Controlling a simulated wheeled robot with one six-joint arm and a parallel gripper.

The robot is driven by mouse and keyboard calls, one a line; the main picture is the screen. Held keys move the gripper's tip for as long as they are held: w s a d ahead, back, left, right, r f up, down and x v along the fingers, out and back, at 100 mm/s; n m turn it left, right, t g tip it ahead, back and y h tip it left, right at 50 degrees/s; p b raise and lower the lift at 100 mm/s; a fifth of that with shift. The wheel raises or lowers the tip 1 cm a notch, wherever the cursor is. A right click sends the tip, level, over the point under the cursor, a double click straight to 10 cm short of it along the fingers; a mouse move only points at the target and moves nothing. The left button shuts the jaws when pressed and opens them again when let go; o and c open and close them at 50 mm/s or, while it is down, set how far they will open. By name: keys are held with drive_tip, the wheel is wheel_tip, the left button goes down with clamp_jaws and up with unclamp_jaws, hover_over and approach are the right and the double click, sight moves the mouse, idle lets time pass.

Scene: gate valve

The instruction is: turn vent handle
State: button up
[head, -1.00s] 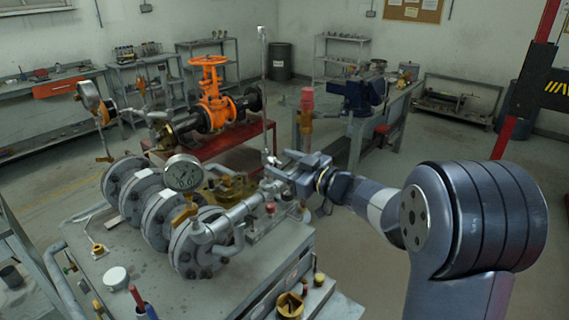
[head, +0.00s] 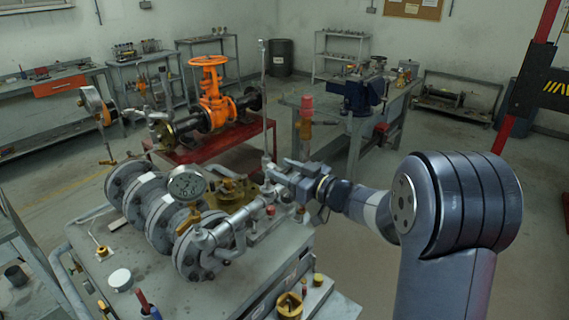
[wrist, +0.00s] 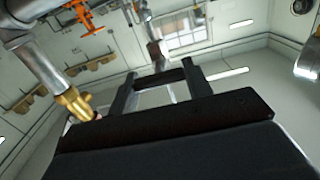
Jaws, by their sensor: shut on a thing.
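The vent fitting stands at the right end of a grey pipe (head: 241,216) on the valve bench, below a tall thin upright rod (head: 265,100). My gripper (head: 280,177) is at this end of the pipe, reaching in from the right. It is shut on what appears to be the vent handle, which is mostly hidden by the jaws in the head view. In the wrist view the two dark fingers of my gripper (wrist: 162,84) point up the picture, with a metal part (wrist: 154,52) just beyond them. I cannot make out the handle's exact angle.
A round pressure gauge (head: 187,185) and several grey flanges stand left of my gripper. A brass fitting (wrist: 74,101) is close on the left in the wrist view. An orange gate valve (head: 212,95) sits on a red stand behind.

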drive_tip(key=o, duration=1)
drive_tip(key=shift+c, duration=0.2)
drive_tip(key=b+v, duration=0.2)
drive_tip(key=v, duration=0.9)
drive_tip(key=shift+a, duration=0.1)
drive_tip(key=p+x, duration=0.2)
drive_tip(key=x, duration=0.9)
drive_tip(key=shift+w+f+n+b, duration=0.1)
drive_tip(key=shift+f+n+b, duration=0.2)
drive_tip(key=shift+b, duration=0.4)
drive_tip(key=shift+r+n+b, duration=0.25)
drive_tip(key=shift+n+b, duration=0.25)
drive_tip(key=shift+b, duration=0.2)
